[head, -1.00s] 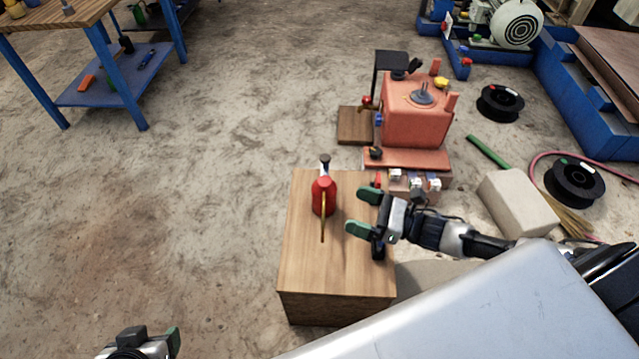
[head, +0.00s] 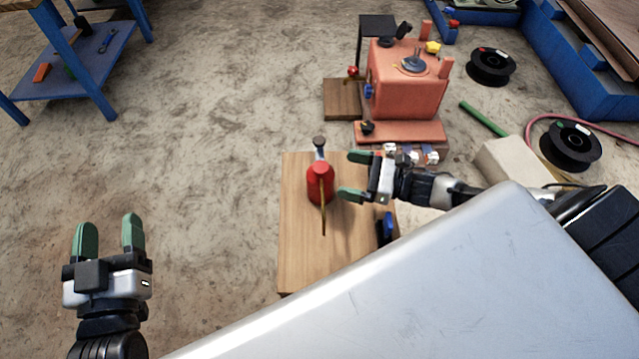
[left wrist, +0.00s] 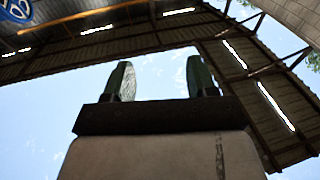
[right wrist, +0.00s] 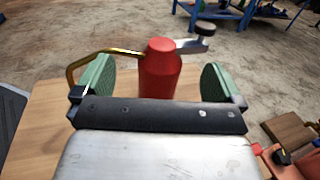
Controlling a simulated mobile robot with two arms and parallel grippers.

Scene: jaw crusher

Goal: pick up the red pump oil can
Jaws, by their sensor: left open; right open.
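The red pump oil can (head: 319,184) stands upright on a wooden box (head: 298,245). It has a thin brass spout and a lever with a dark knob. My right gripper (head: 347,175) is open just to the right of the can, its fingers pointing left at it. In the right wrist view the can (right wrist: 159,72) shows between the two green fingertips of the gripper (right wrist: 157,85), a little beyond them, with its spout passing over the left finger. My left gripper (head: 110,236) is open and empty at the lower left, away from the box. In the left wrist view its fingers (left wrist: 158,82) point up at the roof.
A red jaw crusher (head: 405,90) stands behind the box. A dark item with a blue part (head: 386,228) lies at the box's right edge. Black spools (head: 490,66) and a pale block (head: 508,162) are at the right. A blue workbench (head: 75,65) is at the upper left; the floor between is clear.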

